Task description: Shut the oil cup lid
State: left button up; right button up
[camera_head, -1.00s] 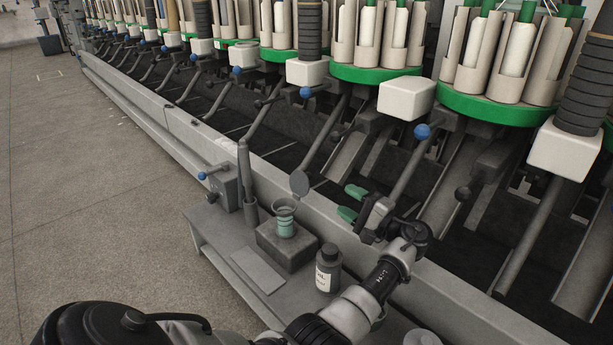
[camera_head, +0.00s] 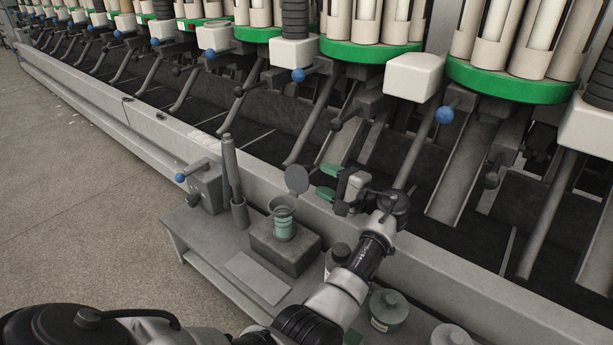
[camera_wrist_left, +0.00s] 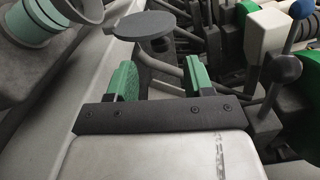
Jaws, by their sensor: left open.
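The oil cup (camera_head: 283,223), a glass cup with pale green contents, stands on a dark grey block. Its lid (camera_head: 297,179), a round grey disc, stands raised open at the cup's back right rim. My left gripper (camera_head: 327,182) has green fingertips, is open and empty, and is just right of the lid, apparently apart from it. In the left wrist view the lid (camera_wrist_left: 145,25) is beyond and between the fingers (camera_wrist_left: 160,79), and the cup (camera_wrist_left: 45,22) is at upper left, partly cut off. My right gripper is not in view.
The cup's block (camera_head: 268,250) sits on a grey bench (camera_head: 200,232). A post (camera_head: 234,190) and a blue-knobbed lever box (camera_head: 203,188) are left of it. The machine rail (camera_head: 180,130) runs behind.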

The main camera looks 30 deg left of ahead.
aim_at(308, 169)
pick_arm(q)
jog(key=a+b, duration=0.1)
jog(key=a, duration=0.2)
jog(key=a+b, duration=0.1)
jog(key=a, duration=0.1)
jog(key=shift+w+a, duration=0.2)
jog(key=shift+a, duration=0.2)
grip_shut()
